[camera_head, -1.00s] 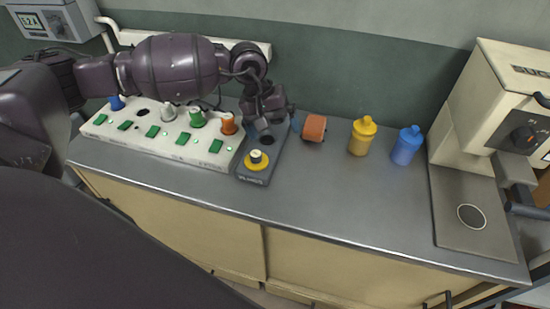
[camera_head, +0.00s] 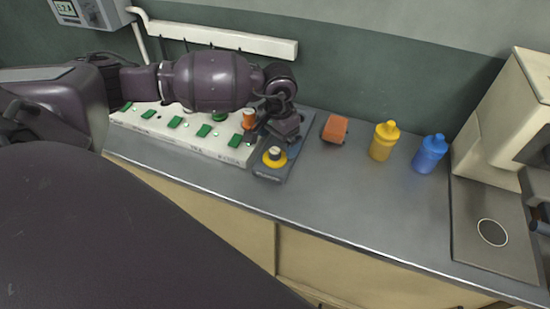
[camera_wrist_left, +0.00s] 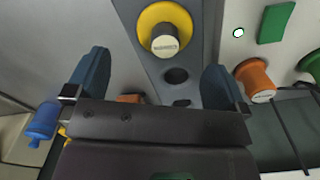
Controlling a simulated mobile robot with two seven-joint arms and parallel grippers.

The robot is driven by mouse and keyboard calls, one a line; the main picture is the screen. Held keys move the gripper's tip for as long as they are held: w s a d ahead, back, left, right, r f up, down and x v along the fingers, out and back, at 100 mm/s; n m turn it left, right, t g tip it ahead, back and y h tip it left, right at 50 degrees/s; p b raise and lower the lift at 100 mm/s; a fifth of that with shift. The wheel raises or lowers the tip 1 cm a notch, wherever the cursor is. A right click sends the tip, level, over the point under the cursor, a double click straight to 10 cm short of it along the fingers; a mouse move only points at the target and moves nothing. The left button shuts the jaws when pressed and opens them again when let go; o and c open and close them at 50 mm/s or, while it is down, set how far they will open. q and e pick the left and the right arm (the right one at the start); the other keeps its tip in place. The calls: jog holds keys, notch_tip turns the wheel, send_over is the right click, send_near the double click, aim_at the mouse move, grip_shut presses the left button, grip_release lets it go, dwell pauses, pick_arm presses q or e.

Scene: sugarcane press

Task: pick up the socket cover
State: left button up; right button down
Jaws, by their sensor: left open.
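My left gripper (camera_head: 277,138) is open above the back of a dark grey block (camera_head: 265,172). The left wrist view shows its two blue fingers apart (camera_wrist_left: 155,80), one on each side of the block, with a dark round hole (camera_wrist_left: 176,75) in the block between them. I cannot tell which part is the socket cover.
A white panel (camera_head: 175,137) with green buttons and coloured knobs stands left of the block, close to the gripper. A yellow bottle (camera_head: 383,141) and a blue bottle (camera_head: 430,154) stand further right. A cream machine (camera_head: 500,120) is at the right. The middle counter front is clear.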

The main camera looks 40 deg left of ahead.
aim_at(276, 150)
pick_arm(q)
jog(key=shift+s+a+f, duration=0.1)
jog(key=shift+a+f, duration=0.05)
jog(key=shift+f, duration=1.2)
jog(key=shift+a+f, duration=0.1)
jog(key=shift+f, duration=1.25)
jog(key=c, duration=1)
jog(key=shift+r, duration=0.1)
